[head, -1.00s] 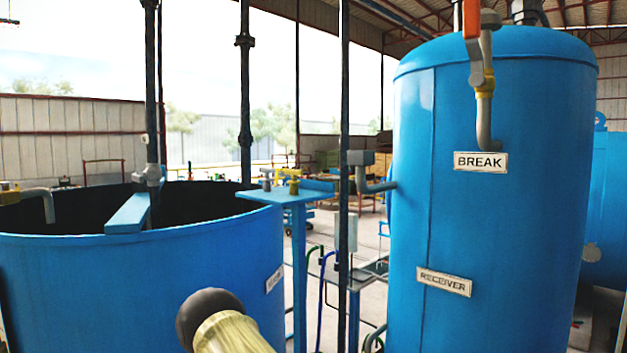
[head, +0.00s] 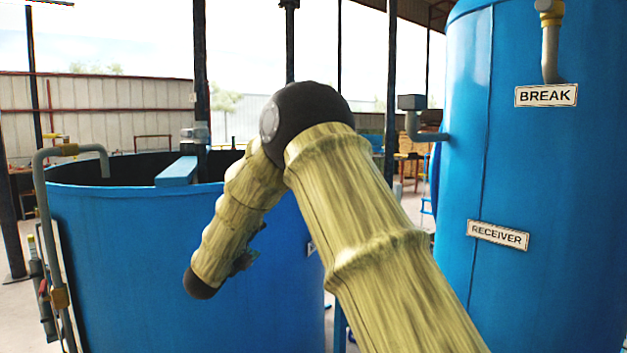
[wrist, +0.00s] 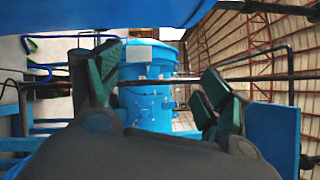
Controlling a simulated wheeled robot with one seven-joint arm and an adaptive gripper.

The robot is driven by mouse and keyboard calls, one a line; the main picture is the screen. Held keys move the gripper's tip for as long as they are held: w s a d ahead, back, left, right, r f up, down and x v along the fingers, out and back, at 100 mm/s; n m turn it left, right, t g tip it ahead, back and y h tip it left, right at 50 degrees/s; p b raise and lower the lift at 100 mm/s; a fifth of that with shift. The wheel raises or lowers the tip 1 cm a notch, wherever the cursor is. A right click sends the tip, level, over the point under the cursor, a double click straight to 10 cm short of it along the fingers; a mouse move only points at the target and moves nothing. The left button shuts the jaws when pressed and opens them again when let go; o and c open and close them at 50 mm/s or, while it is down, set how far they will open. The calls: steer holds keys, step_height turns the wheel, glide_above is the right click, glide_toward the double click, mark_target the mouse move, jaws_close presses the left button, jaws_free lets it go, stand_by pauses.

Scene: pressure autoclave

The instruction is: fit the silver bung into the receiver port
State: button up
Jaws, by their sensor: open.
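The silver bung cannot be made out in either current view. The blue receiver tank (head: 540,190) stands at the right of the head view, labelled RECEIVER (head: 497,235). A grey elbow pipe with a square end (head: 412,104) projects from its left side; I cannot tell whether this is the port. My arm crosses the middle of the head view and hides what is behind it. In the wrist view my gripper (wrist: 158,92) is open, its green-padded fingers wide apart. Nothing is held between them; blue tanks show behind the gap.
A large open blue tank (head: 110,260) fills the left of the head view, with a grey bent pipe (head: 42,200) at its side. Dark upright posts (head: 200,70) rise behind it. A BREAK sign (head: 546,95) is above the receiver label.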

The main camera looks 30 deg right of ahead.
steer(key=s+d+r+m+g+h+b, duration=0.1)
steer(key=s+d+r+m+g, duration=0.15)
steer(key=r+m, duration=0.65)
steer(key=s+d+r+m+g+h+b, duration=0.1)
steer(key=s+r+m+g, duration=0.35)
steer(key=r, duration=0.85)
steer(key=s+d+r+m+g+h+b, duration=0.1)
steer(key=s+r+m+g, duration=0.2)
steer(key=r+m, duration=0.65)
steer(key=shift+n, duration=0.8)
steer(key=d+p, duration=0.1)
steer(key=d, duration=0.1)
steer(key=d+r+p, duration=0.1)
steer(key=d, duration=0.1)
steer(key=shift+w+d+r, duration=0.1)
steer(key=shift+d+r, duration=0.1)
steer(key=shift+w+d+f+p, duration=0.1)
steer(key=shift+w+d+p, duration=0.15)
steer(key=shift+d+p, duration=0.75)
steer(key=shift+w+d+f+p, duration=0.1)
steer(key=shift+w+d+p, duration=0.15)
steer(key=shift+d, duration=1.75)
steer(key=shift+a, duration=0.1)
steer(key=shift+c, duration=0.2)
steer(key=c, duration=1)
steer(key=shift+c, duration=0.6)
